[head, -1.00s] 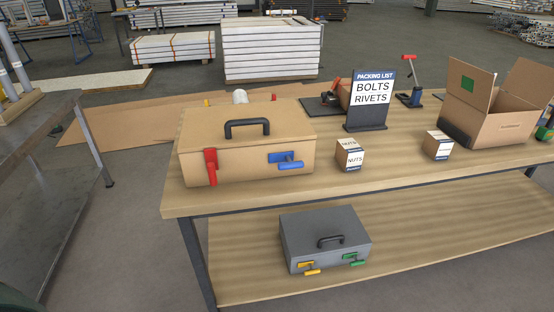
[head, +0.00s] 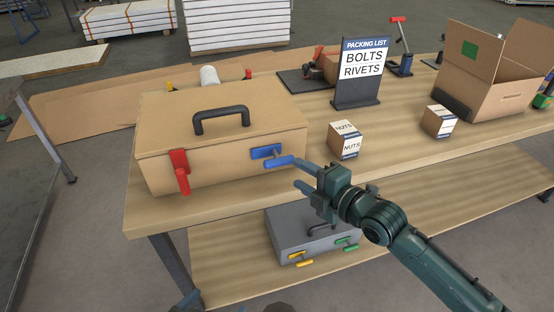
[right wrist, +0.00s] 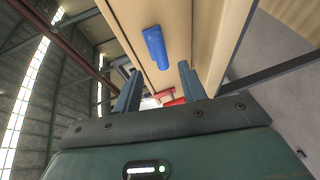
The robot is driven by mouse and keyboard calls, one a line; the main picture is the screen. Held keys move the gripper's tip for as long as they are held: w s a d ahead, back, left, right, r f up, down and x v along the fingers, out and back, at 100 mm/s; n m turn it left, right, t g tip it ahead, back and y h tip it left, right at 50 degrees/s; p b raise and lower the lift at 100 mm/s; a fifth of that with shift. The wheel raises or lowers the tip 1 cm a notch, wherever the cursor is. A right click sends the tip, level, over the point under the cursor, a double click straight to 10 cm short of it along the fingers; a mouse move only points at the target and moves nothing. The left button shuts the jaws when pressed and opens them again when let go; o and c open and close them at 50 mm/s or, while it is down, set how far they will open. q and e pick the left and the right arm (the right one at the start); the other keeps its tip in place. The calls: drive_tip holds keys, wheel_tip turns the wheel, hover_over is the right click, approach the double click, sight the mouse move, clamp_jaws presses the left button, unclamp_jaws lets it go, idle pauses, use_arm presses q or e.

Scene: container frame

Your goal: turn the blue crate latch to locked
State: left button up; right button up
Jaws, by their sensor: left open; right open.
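The blue latch (head: 270,156) is on the front of the tan crate (head: 225,165), near its right end. Its handle points sideways to the right. The latch also shows in the right wrist view (right wrist: 155,47), beyond the fingertips. My right gripper (head: 301,175) is open and empty, just right of the handle's end and slightly below it; whether a finger touches the handle is unclear. In the right wrist view its two fingers (right wrist: 160,84) stand apart. Only a small dark part of my left gripper (head: 187,299) shows at the bottom edge, well below the crate.
A red latch (head: 181,172) hangs handle-down on the crate's left front. A nuts box (head: 345,140) stands right of the crate, before a packing list sign (head: 360,70). A grey case (head: 300,240) with yellow and green latches sits on the lower shelf (head: 215,270).

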sight(282, 164)
drive_tip(key=x, duration=0.8)
drive_tip(key=shift+w+a, duration=0.2)
drive_tip(key=shift+a, duration=0.05)
drive_tip(key=shift+f, duration=0.1)
clamp_jaws()
